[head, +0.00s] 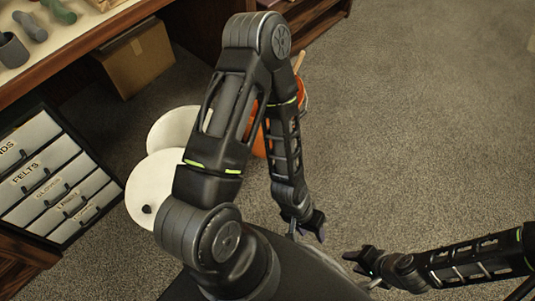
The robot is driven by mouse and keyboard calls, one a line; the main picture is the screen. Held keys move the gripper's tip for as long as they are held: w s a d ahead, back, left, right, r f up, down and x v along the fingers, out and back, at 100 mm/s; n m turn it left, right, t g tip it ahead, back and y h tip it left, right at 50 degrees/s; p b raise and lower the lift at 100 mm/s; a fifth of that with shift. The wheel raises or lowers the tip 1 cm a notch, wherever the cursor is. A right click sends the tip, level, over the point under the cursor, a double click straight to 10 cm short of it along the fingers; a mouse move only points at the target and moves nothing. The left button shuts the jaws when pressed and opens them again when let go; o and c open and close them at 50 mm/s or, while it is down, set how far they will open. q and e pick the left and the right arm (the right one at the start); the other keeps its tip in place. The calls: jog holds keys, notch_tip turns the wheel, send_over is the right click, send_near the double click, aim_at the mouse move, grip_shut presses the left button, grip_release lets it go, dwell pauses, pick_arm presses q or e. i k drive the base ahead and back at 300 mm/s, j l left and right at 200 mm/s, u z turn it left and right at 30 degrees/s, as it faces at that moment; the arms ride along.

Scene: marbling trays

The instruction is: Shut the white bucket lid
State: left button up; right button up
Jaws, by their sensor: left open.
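Two white round shapes lie on the carpet left of my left arm. The nearer white disc (160,180) has a small dark knob near its lower left edge and looks like a lid. The farther white round shape (172,127) is partly behind my arm; I cannot tell which of the two is the bucket. My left gripper (308,229) points down toward the lower middle, apart from both white shapes, open and empty. My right gripper (360,268) is at the lower right, far from them; its jaw opening is unclear.
An orange bucket (303,91) with a stick stands mostly hidden behind my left arm. A labelled drawer cabinet (60,178) stands at the left. A cardboard box (140,60) sits under the wooden table (92,35). The carpet at the right is clear.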

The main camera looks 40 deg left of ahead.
aim_at(149, 183)
jog(key=u, duration=2.5)
jog(key=k+l+z, duration=0.15)
jog(key=l, duration=0.35)
jog(key=l+z, duration=0.15)
jog(key=l, duration=0.35)
jog(key=i+j, duration=0.3)
jog(key=j, duration=0.2)
